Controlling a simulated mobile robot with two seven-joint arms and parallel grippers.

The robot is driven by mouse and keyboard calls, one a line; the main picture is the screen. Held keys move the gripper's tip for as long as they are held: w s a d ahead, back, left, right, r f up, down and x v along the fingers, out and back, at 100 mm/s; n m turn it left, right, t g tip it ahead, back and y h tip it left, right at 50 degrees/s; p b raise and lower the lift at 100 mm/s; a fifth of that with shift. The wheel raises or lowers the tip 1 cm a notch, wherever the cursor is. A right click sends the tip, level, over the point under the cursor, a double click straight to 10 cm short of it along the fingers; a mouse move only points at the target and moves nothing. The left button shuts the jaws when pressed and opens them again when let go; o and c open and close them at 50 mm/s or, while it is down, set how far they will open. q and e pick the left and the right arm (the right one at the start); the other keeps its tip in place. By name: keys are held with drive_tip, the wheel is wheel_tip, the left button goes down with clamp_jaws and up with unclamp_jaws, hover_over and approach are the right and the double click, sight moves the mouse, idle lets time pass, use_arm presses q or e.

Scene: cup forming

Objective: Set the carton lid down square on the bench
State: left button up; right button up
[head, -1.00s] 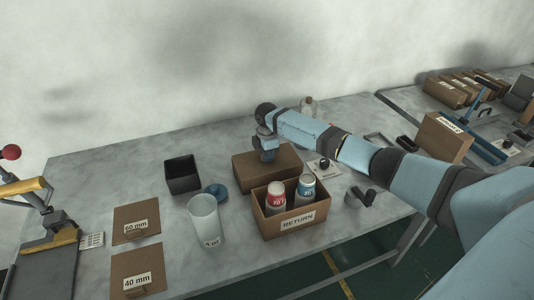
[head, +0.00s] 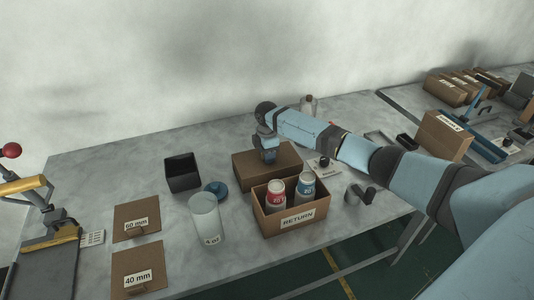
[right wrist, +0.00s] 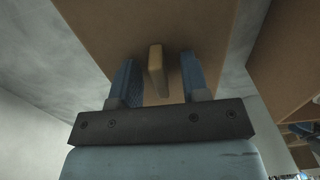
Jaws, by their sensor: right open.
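The carton lid (head: 245,173) is a brown, flat-topped piece lying on the grey bench, behind the open carton marked RETURN (head: 290,224). A light tan grip (right wrist: 156,70) stands up from the lid's top in the right wrist view. My right gripper (head: 269,159) is over the lid. In the right wrist view the two blue fingers of this gripper (right wrist: 158,62) stand either side of the grip, with gaps on both sides. The gripper and arm hide part of the lid's top and back. My left gripper is out of view.
Two cans, one red-labelled (head: 275,193) and one blue-labelled (head: 306,188), stand in the carton. A black bin (head: 182,174), blue disc (head: 215,189) and clear cup (head: 205,219) are left of it. A bottle (head: 308,106) stands behind my arm. Bench left of the bin is clear.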

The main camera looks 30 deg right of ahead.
wheel_tip(320, 180, up, 14)
idle(0.5)
drive_tip(key=shift+f, duration=0.1)
